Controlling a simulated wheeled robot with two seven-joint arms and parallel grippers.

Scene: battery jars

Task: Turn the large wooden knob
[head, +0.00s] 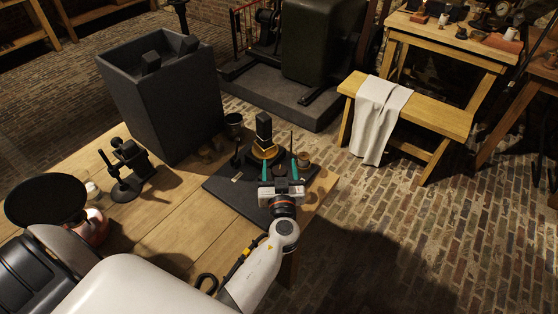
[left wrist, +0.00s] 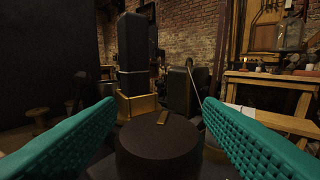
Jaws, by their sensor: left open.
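A large, dark round knob (left wrist: 160,152) with a small brass-coloured marker on its top stands in the lower middle of the left wrist view. It looks nearly black, so I cannot tell its wood. My left gripper (head: 280,169) is open over the dark board (head: 235,192) in the head view. Its teal fingers lie on either side of the knob in the left wrist view, with visible gaps. In the head view the knob is hard to make out between the fingers. My right gripper is not in view.
Just behind the knob stands a dark block on a brass-coloured base (head: 264,128). A small brown cup-like piece (head: 305,159) sits close right of the fingers. A tall dark box (head: 165,100) and a black stand (head: 126,170) are on the wooden table (head: 170,232) to the left.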

